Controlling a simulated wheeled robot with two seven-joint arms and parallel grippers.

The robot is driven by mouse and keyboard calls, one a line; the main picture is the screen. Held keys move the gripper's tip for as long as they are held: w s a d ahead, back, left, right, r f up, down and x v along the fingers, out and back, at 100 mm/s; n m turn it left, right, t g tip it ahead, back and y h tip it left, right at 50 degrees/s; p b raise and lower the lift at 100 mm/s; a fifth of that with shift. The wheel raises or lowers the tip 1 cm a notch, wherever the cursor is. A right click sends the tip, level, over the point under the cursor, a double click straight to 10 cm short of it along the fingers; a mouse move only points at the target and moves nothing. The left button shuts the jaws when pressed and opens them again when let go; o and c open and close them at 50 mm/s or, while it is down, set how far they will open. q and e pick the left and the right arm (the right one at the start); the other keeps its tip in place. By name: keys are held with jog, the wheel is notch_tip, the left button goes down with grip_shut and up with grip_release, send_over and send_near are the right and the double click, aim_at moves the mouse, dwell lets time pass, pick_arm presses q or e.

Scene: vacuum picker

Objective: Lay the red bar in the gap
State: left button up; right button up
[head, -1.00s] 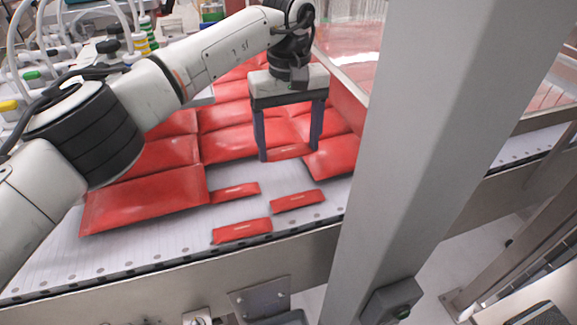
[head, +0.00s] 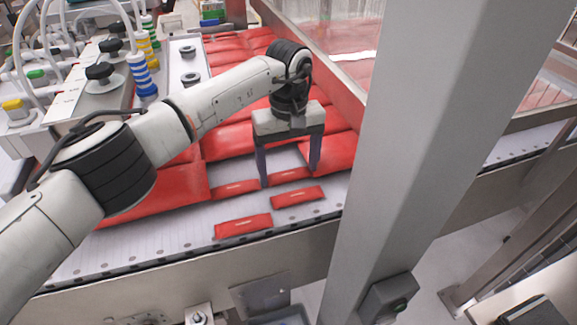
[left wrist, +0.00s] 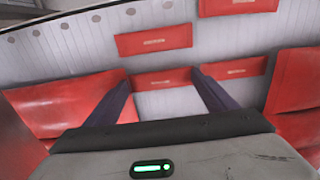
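My left gripper (head: 289,177) points down over the belt. Its two dark fingers stand at the two ends of a small red bar (head: 290,177) and hold it low, level with its neighbours. The bar also shows between the fingertips in the left wrist view (left wrist: 163,78). I cannot tell whether it touches the belt. Another small bar (head: 235,188) is beside it on the left, and one (head: 298,196) lies just in front. A third (head: 243,225) lies near the belt's front edge. Bare belt (head: 284,158) shows behind the held bar. My right gripper is out of view.
Large red packs lie close on both sides, one at left (head: 165,190) and one at right (head: 338,152), with more behind. A grey post (head: 420,150) stands at right. Knobs and tubing are at back left. Bare white belt (head: 130,250) lies at front left.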

aim_at(289, 174)
pick_arm(q)
notch_tip(289, 174, up, 12)
jog(key=shift+r+b, duration=0.2)
jog(key=shift+b, duration=0.15)
dwell(0.4)
